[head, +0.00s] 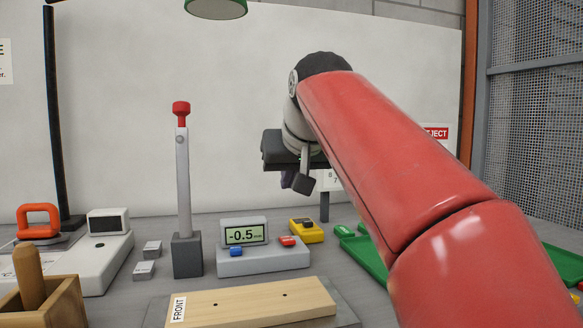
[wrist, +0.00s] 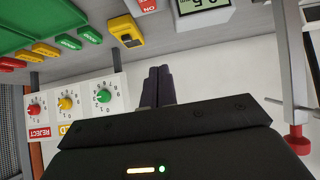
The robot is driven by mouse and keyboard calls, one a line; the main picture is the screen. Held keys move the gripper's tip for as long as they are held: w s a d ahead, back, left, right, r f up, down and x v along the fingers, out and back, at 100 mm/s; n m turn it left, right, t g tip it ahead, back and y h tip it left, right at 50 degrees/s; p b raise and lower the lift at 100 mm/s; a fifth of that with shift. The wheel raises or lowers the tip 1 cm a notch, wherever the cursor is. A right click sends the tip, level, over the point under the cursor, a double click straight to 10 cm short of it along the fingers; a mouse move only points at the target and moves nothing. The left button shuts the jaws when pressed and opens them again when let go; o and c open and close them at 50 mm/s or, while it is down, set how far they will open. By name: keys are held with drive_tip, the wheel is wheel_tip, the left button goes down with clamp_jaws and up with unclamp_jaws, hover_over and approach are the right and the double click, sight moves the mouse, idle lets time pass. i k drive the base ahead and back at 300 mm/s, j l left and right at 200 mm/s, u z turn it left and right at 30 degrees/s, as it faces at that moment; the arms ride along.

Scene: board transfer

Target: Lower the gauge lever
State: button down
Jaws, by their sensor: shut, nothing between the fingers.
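The gauge lever (head: 183,185) is a silver bar with a red knob (head: 181,113) on top, standing upright from a dark grey block (head: 187,255). Its red knob also shows at the right edge of the wrist view (wrist: 298,140). The gauge display (head: 244,235) beside it reads -0.5. My gripper (head: 297,182) is in the air to the right of the lever, apart from it and below the height of the knob. In the wrist view its two dark fingers (wrist: 157,88) are together with nothing between them.
A wooden board (head: 245,304) marked FRONT lies on a dark plate in front of the gauge. A yellow device (head: 307,230) and green trays (head: 365,255) are to the right. A panel of coloured dials (wrist: 70,103) shows in the wrist view. The air between gripper and lever looks clear.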

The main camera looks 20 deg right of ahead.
sight(181, 108)
drive_tip(key=k, duration=1)
